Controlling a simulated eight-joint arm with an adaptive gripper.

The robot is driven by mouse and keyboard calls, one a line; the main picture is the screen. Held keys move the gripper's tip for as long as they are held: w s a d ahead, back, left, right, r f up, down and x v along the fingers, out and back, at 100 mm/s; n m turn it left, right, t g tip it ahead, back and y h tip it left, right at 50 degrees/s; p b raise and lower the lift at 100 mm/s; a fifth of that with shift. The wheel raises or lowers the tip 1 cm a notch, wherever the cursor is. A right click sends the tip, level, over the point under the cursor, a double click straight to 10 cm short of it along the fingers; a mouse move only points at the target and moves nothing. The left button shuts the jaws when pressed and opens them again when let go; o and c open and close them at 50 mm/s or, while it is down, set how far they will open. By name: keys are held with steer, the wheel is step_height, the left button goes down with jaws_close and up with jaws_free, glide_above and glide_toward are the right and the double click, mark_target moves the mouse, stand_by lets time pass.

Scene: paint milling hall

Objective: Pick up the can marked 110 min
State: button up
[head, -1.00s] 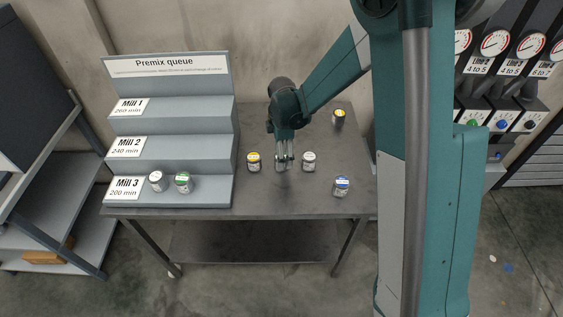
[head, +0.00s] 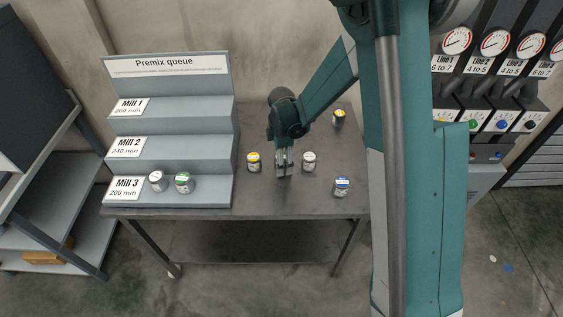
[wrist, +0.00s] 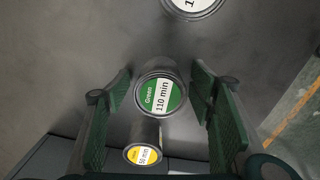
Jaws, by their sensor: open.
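The can marked 110 min (wrist: 160,93) has a green and white label reading "Green". In the wrist view it stands upright at the middle, seen from above. My gripper (wrist: 163,100) is open, with one finger on each side of the can and a gap on both sides. In the head view my gripper (head: 284,170) points down over the table, between a yellow-topped can (head: 254,162) and a white-topped can (head: 308,161). The 110 min can is hidden there behind my gripper.
The table (head: 270,200) also bears a blue-topped can (head: 341,187) and another yellow-topped can (head: 339,118). A stepped Premix queue rack (head: 190,115) stands at left; its Mill 3 step holds a white-topped can (head: 157,181) and a green-topped can (head: 184,183).

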steer(key=c, duration=1.1)
steer(key=shift+o, duration=0.2)
steer(key=shift+r, duration=0.15)
steer(key=shift+r, duration=4.85)
